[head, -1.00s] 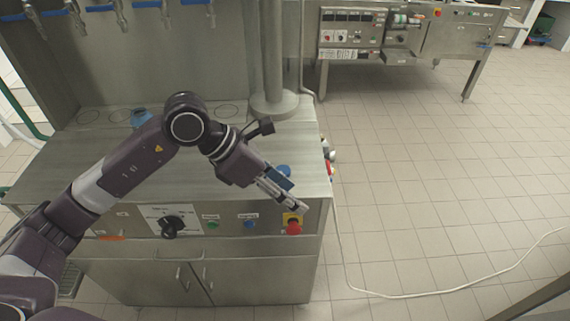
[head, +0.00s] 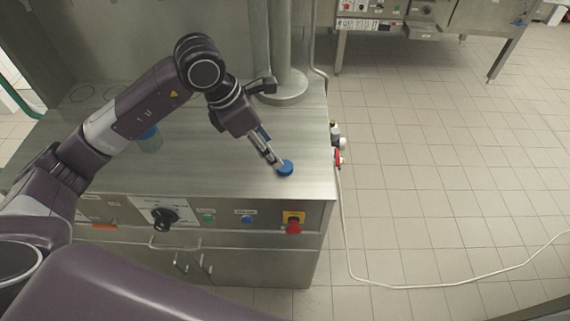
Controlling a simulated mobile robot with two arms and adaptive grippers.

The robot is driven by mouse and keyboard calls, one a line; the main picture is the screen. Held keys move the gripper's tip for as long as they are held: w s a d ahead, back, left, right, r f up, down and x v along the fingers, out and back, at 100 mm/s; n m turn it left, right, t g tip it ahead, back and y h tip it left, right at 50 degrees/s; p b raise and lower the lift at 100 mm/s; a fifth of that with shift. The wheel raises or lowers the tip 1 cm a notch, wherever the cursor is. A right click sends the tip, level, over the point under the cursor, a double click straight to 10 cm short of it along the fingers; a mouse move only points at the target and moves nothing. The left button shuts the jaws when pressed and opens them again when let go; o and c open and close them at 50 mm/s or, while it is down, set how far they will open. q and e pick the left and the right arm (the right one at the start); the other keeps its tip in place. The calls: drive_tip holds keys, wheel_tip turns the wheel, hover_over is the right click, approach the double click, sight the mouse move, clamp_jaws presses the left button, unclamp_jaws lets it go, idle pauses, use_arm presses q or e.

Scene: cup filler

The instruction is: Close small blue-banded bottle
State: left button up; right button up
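A blue round cap (head: 285,168) is at the counter's front right, above the red button. My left gripper (head: 277,163) reaches down to the cap from the upper left, its fingertips at the cap's edge. Its fingers look close together, but I cannot tell whether they grip the cap or only touch it. A clear bottle or cup with a blue band (head: 150,141) stands on the counter further left, partly hidden by my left arm. I cannot tell whether its top is open. My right gripper is out of view.
The steel counter (head: 215,175) is mostly clear. A steel column (head: 286,60) stands at its back right. The front panel has a dial (head: 164,217) and a red button (head: 293,228). Small bottles (head: 338,143) hang beside the right edge. A white cable (head: 400,289) lies on the floor.

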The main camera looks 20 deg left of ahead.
sight(284, 166)
use_arm(q)
drive_tip(key=shift+x, duration=0.9)
drive_tip(key=shift+w+r, duration=0.1)
drive_tip(key=shift+d+f+p, duration=0.25)
drive_tip(key=shift+p, duration=0.25)
drive_tip(key=p+x, duration=0.2)
drive_tip(key=x, duration=0.1)
drive_tip(key=shift+d+f, duration=0.2)
drive_tip(key=shift+d, duration=0.15)
drive_tip(key=shift+d+f, duration=0.15)
drive_tip(key=shift+f, duration=0.4)
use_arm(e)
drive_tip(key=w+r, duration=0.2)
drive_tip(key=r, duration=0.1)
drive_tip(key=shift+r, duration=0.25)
use_arm(q)
drive_tip(key=shift+c, duration=0.4)
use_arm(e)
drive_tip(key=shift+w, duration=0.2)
use_arm(q)
drive_tip(key=c, duration=0.7)
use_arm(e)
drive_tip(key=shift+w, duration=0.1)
